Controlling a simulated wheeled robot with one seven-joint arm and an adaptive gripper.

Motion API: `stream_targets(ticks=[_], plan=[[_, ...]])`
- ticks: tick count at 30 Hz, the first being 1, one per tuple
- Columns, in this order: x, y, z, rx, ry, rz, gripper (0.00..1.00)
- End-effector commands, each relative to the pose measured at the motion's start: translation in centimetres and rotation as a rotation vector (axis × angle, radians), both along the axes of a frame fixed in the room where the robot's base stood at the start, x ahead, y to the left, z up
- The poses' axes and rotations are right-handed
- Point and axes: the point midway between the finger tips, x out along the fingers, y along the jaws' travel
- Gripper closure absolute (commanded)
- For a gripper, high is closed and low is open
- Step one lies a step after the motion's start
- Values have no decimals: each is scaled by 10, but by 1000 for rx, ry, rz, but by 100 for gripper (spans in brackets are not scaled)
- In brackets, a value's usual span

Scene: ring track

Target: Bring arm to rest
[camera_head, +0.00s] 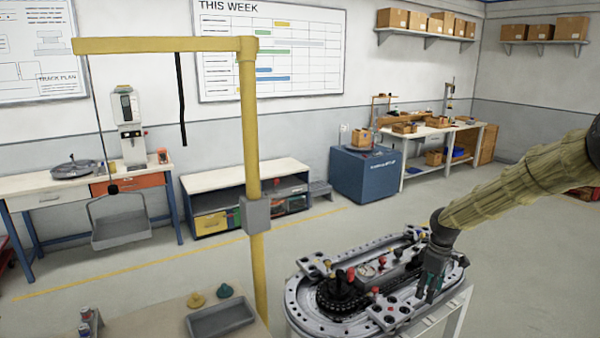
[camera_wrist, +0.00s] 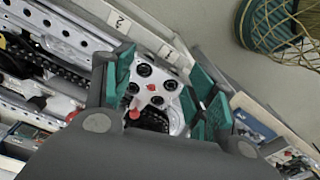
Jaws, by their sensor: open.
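My arm comes in from the right in the head view, in a tan ribbed sleeve, with its dark wrist bent down. My gripper (camera_head: 430,292) points down at the near right part of the ring track (camera_head: 300,305). In the wrist view my gripper (camera_wrist: 162,78) has its teal fingers spread apart. A white carriage plate (camera_wrist: 155,88) with black round holes and red spots shows between them. Whether the fingers touch the plate or sit above it I cannot tell. A similar light plate (camera_head: 388,314) lies just left of the gripper in the head view.
A yellow post (camera_head: 254,160) with an overhead beam and hanging tray (camera_head: 120,232) stands left of the track. A table with a grey tray (camera_head: 220,318) is at front left. Benches and a blue cabinet (camera_head: 362,175) line the wall. Open floor lies behind the track.

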Motion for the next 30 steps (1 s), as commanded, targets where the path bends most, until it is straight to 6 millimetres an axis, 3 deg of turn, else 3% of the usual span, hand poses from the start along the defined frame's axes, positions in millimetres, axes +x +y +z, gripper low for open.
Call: stream_targets(ticks=[8, 14, 23, 30], plan=[[-18, 41, -59, 36, 15, -38, 43], [-62, 78, -113, 77, 23, -106, 43], [-179, 144, -220, 136, 57, -311, 43], [-304, 172, -276, 129, 78, -521, 43]])
